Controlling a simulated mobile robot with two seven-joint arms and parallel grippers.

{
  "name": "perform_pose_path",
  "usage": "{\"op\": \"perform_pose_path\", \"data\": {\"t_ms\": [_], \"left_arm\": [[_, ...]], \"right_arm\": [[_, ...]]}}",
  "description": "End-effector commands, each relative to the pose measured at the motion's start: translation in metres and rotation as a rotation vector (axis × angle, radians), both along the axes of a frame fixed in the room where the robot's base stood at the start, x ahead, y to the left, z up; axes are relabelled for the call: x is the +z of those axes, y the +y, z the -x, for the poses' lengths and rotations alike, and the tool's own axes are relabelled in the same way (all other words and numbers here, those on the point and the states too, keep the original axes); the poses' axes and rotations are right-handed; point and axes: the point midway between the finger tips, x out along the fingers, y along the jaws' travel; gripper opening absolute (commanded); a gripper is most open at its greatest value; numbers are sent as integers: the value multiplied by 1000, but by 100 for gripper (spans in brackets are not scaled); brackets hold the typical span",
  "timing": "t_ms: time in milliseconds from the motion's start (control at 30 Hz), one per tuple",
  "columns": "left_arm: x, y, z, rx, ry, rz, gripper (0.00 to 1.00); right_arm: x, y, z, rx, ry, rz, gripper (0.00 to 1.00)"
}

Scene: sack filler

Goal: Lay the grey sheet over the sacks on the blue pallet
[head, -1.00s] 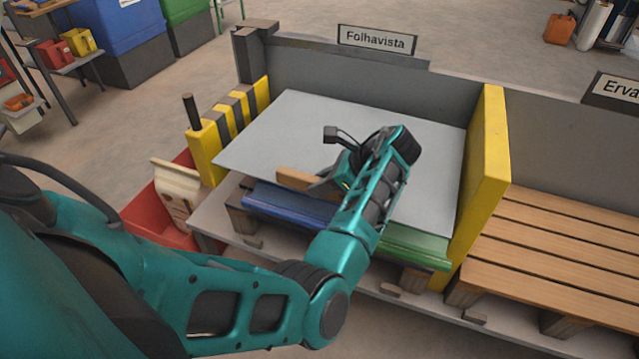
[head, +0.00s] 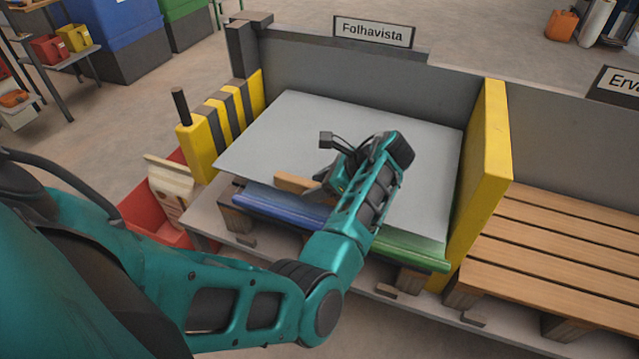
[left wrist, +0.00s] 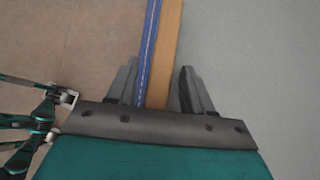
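The grey sheet (head: 290,130) lies nearly flat over the stack in the Folhavista bay and hides most of it. A wooden strip (head: 292,183) runs along its front edge. Below that edge a blue sack (head: 275,203) and a green sack (head: 418,252) show. The pallet under them shows only as brown blocks (head: 237,217); I see no blue on it. My left gripper (head: 318,190) is at the strip. In the left wrist view its fingers (left wrist: 155,88) stand apart, with the strip (left wrist: 168,50) and a blue edge (left wrist: 149,45) between them. My right gripper is out of view.
A yellow wall (head: 484,180) bounds the bay at right, with an empty slatted pallet (head: 560,240) beyond it. A yellow-and-black striped post (head: 215,130) stands at left. A red bin (head: 145,212) is at lower left. The grey back wall (head: 370,85) closes the rear.

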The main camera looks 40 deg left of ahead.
Motion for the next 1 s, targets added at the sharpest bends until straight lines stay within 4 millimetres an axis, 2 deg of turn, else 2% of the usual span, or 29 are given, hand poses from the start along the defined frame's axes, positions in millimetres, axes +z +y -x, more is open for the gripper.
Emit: {"op": "perform_pose_path", "data": {"t_ms": [67,300,433,700,1000], "left_arm": [[0,0,0,-1,-1,0,59],[0,-1,0,-1,0,1,59],[7,-7,-2,-2,-1,2,59],[48,-44,-12,-4,-4,1,59],[84,-81,-20,-1,-2,2,59]], "right_arm": [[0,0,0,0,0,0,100],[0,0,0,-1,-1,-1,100],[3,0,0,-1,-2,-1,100],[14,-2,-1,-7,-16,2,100],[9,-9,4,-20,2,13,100]]}}
